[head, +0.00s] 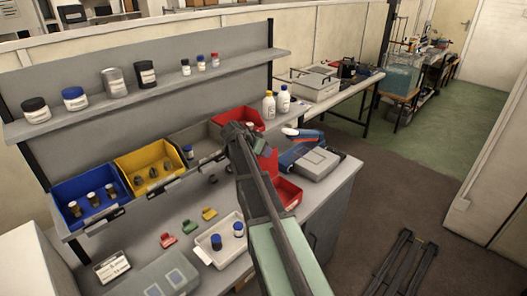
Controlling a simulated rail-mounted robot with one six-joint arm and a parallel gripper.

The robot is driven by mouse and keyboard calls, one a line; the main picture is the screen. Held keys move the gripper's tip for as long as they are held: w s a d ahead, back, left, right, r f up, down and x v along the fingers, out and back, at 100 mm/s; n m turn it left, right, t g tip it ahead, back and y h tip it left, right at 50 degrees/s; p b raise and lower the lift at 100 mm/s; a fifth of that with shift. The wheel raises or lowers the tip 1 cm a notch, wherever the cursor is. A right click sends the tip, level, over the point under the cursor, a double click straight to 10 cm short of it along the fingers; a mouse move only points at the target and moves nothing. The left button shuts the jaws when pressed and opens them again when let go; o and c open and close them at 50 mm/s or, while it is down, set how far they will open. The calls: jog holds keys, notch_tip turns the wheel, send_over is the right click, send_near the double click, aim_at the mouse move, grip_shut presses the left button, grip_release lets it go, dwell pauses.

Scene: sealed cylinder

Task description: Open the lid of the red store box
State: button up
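A red bin (246,117) sits at the right end of the bin row, behind the end of my arm. A second red box (288,193) sits on the bench to the right of my arm, which hides part of it. I cannot tell which is the store box, nor make out the state of a lid on either. My gripper (238,134), at the far end of my arm, is in front of the row's right end, overlapping the first red bin in the picture. Its fingers are too small and dark to tell whether they are open, and contact is unclear.
Blue (87,197), yellow (148,167) and grey (196,141) bins stand left of the red bin. A white tray (218,247) holds blue-capped jars. Small coloured clips lie behind it. A grey-blue device (316,162) stands at the bench's right end. Jars line the upper shelf (150,90).

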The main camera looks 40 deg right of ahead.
jog(key=p+v, duration=0.3)
jog(key=v, duration=0.2)
jog(key=p+v, duration=0.3)
jog(key=v, duration=0.1)
jog(key=shift+r+p, duration=0.35)
jog(key=shift+r, duration=0.15)
jog(key=shift+a+r, duration=0.1)
jog(key=shift+a, duration=0.4)
